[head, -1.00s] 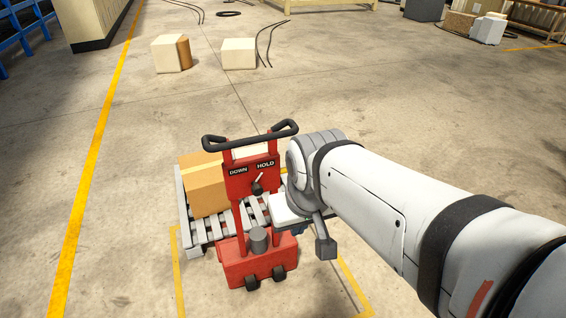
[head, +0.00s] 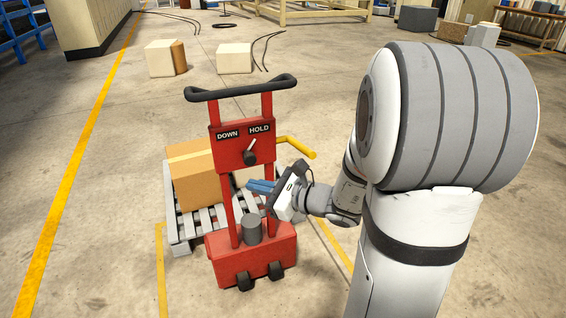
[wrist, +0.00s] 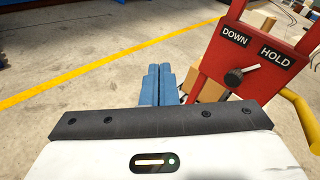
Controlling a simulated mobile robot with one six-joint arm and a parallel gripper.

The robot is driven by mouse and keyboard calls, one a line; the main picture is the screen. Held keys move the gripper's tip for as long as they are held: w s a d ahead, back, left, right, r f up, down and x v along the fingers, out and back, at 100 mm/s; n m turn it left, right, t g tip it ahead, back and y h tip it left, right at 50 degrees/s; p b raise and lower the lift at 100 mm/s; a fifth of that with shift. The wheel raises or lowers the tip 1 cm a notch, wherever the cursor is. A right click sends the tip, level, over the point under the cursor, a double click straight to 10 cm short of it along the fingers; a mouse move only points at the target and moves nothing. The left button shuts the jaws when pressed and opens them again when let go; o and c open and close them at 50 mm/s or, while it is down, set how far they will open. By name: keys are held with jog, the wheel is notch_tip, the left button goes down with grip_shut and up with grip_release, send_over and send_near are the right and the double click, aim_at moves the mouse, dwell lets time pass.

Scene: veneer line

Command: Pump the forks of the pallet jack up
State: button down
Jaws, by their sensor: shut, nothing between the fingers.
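The red pallet jack (head: 252,262) stands upright with a black handlebar (head: 240,90) on top. Its panel (head: 230,152) reads DOWN and HOLD, and the pointer of the black knob (head: 249,157) leans toward HOLD; the wrist view shows the knob (wrist: 236,77) likewise. A yellow lever (head: 298,146) sticks out right of the panel and shows at the right edge of the wrist view (wrist: 300,115). My gripper (head: 250,186) is shut and empty, its blue fingers (wrist: 157,85) together, below the panel and lever, near the right upright. The forks are hidden.
A grey slatted pallet (head: 182,236) with a taped cardboard box (head: 190,182) stands behind the jack. Yellow floor lines (head: 162,270) run beside it. Two pale blocks (head: 160,58) (head: 234,58) lie farther back. The floor at left is clear.

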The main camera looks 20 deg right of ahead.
jog(key=w+d+f+m+t+h+b, duration=0.25)
jog(key=d+f+m+h, duration=0.35)
jog(key=d, duration=0.3)
jog(key=w+d+f+m+t+h+b, duration=0.2)
jog(key=d+f+m+t+h+b, duration=0.25)
jog(key=d+f+m, duration=0.35)
jog(key=w+d+r, duration=0.2)
jog(key=w+r, duration=0.3)
jog(key=w, duration=0.5)
jog(key=shift+w+r+g+h+b, duration=0.2)
jog(key=shift+w+g+h+b, duration=0.15)
jog(key=shift+w+g, duration=0.05)
jog(key=shift+d, duration=0.1)
